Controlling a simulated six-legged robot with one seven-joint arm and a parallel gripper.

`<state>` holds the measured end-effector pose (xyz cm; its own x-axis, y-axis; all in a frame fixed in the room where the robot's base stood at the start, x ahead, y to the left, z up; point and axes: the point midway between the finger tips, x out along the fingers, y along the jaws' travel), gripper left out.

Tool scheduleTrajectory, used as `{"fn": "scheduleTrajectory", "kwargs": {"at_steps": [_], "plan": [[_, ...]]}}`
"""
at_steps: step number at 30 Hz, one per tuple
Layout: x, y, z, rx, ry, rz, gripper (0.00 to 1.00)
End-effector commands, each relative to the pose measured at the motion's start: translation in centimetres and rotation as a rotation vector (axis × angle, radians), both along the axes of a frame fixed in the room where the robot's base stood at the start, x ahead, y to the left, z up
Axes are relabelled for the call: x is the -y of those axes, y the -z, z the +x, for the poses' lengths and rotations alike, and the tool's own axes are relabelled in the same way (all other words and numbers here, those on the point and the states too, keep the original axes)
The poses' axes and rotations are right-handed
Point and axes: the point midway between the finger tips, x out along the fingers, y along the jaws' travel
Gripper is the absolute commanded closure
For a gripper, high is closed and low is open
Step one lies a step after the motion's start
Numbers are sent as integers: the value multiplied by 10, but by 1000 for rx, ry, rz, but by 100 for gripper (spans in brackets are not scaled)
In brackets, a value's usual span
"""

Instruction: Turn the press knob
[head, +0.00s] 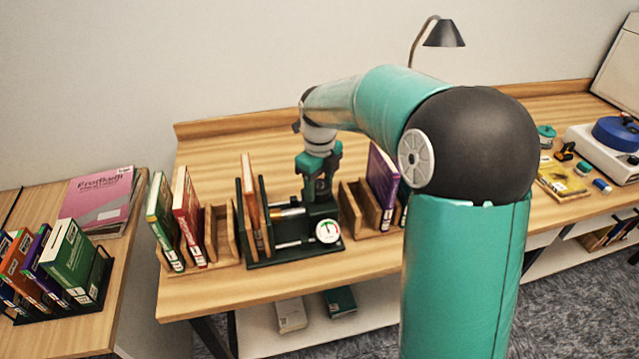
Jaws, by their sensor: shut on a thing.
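The book press (296,253) stands on the wooden desk, dark green with metal rods and a round white gauge (328,231) at its front right. Books (249,205) stand upright between its plates on the left. My gripper (319,190) points down onto the right part of the press and is shut on the press knob. The knob itself is hidden behind my gripper's fingers, so its angle cannot be told.
Wooden book racks stand close on both sides of the press, the left one (221,232) with green and red books, the right one (357,212) with a purple book (382,178). My arm hides part of the desk to the right. A lamp (444,34) stands behind.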

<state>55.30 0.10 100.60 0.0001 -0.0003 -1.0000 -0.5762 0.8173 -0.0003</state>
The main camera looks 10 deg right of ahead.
Motion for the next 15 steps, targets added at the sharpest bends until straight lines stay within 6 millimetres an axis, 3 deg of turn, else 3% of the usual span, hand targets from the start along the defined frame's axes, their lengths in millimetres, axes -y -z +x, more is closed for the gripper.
{"fn": "scheduleTrajectory", "kwargs": {"at_steps": [15], "plan": [[-1,-1,0,0,-175,0,71]]}}
